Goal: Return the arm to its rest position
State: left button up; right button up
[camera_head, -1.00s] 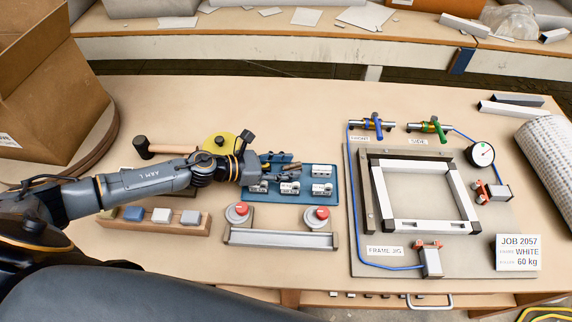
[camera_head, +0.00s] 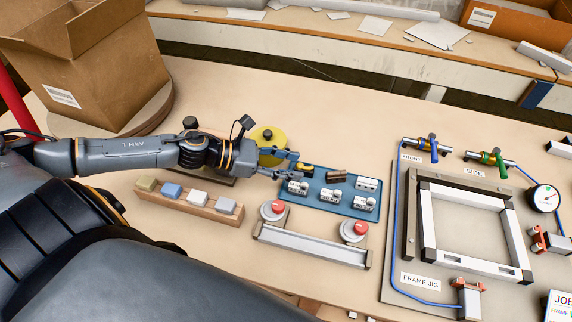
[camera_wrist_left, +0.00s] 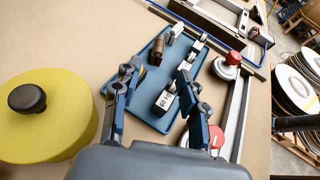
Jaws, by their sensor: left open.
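My left arm comes in from the left in the head view. Its gripper (camera_head: 284,165) is open and empty at the left end of the blue tray (camera_head: 316,181). In the left wrist view the two fingers (camera_wrist_left: 155,82) stand apart over the near end of the tray, with nothing between their tips. One block marked 60 kg (camera_wrist_left: 166,98) shows close to the right finger. My right gripper is not in view.
A yellow disc with a black knob (camera_head: 268,144) lies just beyond the gripper. A wooden rack of coloured blocks (camera_head: 190,206) is in front of the arm; a cardboard box (camera_head: 90,70) stands behind it. The two-button bar (camera_head: 312,245) and frame jig (camera_head: 470,235) are to the right.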

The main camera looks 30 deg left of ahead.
pick_arm(q)
jog(key=shift+s+a+r, duration=0.2)
jog(key=shift+s+a, duration=0.05)
jog(key=shift+a, duration=0.05)
dwell(0.5)
